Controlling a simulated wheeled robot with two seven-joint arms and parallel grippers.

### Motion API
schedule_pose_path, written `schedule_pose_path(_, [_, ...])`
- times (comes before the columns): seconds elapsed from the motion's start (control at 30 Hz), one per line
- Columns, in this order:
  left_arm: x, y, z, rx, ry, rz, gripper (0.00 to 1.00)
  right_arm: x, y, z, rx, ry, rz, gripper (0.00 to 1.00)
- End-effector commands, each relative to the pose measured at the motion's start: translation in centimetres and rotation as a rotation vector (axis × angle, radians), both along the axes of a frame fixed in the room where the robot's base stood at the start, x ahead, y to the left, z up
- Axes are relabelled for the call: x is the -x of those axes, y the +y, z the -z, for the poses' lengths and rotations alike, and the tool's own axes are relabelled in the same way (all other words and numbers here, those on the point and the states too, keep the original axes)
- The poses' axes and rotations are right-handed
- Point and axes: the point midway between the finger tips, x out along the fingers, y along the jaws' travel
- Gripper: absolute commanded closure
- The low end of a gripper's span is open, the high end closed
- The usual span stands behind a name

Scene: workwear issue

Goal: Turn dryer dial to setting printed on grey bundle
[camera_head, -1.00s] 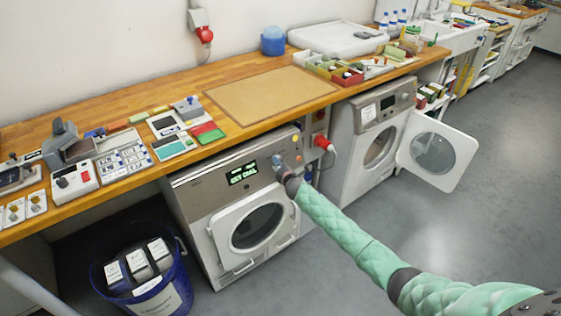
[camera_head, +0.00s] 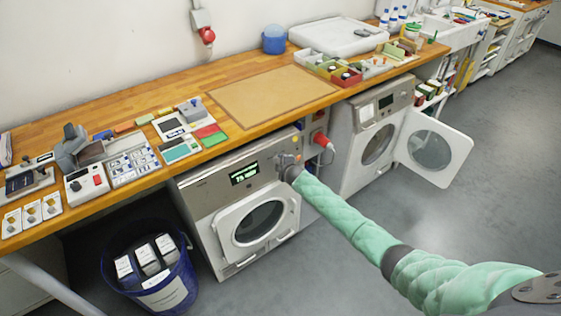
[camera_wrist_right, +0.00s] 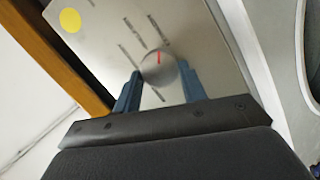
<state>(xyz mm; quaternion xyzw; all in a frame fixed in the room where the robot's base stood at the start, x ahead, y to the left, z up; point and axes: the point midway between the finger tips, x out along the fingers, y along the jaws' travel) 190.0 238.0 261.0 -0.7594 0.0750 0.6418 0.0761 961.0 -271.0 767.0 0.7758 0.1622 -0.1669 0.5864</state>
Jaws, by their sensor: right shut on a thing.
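The dryer (camera_head: 205,200) with a lit green display (camera_head: 244,174) stands under the bench; its round door is shut. My right gripper (camera_head: 284,163) is at the right end of its control panel. In the right wrist view its two blue fingers are shut on the sides of the round grey dial (camera_wrist_right: 160,74), whose red pointer line points nearly to the top of the picture. Short marks surround the dial, too blurred to read. Three bundles with white labels (camera_head: 148,257) stand in a blue bin; I cannot read their print or tell which is the grey one. My left gripper is out of view.
The blue bin (camera_head: 186,285) stands on the floor left of the dryer. A second machine (camera_head: 350,150) to the right has its round door (camera_head: 434,153) swung open. The wooden bench (camera_head: 150,188) above carries devices and cards at left and a tan mat (camera_head: 272,97).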

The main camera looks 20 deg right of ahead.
Motion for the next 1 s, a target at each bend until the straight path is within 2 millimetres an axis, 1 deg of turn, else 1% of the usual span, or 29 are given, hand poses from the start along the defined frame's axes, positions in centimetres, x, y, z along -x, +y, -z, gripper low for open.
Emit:
schedule_pose_path(0.1, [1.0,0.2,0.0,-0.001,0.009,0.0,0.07,0.0,-0.2,-0.1,-0.062,0.025,0.024,0.81])
schedule_pose_path(0.3, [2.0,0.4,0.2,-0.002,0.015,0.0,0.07,0.0,-0.2,-0.1,-0.135,0.051,0.048,0.81])
schedule_pose_path(0.7, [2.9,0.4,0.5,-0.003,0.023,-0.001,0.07,0.0,-0.2,0.0,-0.175,0.066,0.061,0.81])
schedule_pose_path(0.93, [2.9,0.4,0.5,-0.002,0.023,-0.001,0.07,0.0,-0.2,0.0,-0.175,0.066,0.061,0.81])
schedule_pose_path(0.97, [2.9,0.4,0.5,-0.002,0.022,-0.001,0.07,0.0,-0.2,0.0,-0.175,0.066,0.061,0.53])
schedule_pose_path(1.0, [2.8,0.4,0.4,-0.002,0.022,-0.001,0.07,0.0,-0.2,0.0,-0.174,0.066,0.06,0.45])
